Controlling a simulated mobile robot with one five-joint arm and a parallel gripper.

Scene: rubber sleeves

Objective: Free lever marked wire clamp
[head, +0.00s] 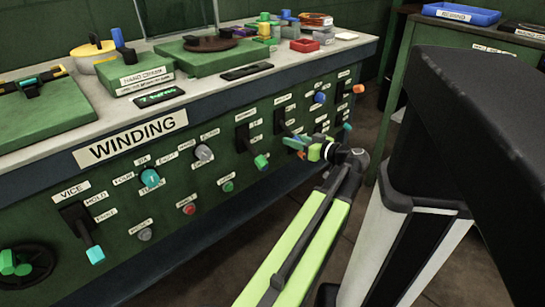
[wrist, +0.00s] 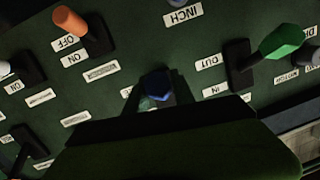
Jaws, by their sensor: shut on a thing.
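My gripper (head: 308,148) is at the right part of the green panel's front, shut on a blue-tipped lever. In the wrist view the blue tip (wrist: 157,84) sits between the dark jaws, which hide much of the lever. I cannot read a "wire clamp" label in either view, so I cannot tell whether this lever bears it.
A green-tipped lever (head: 261,161) stands left of my gripper. To the right are an orange-tipped lever (head: 358,88), a blue knob (head: 320,97) and a teal-tipped lever (head: 346,127). The bench top (head: 225,73) above carries several items. Open floor lies in front.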

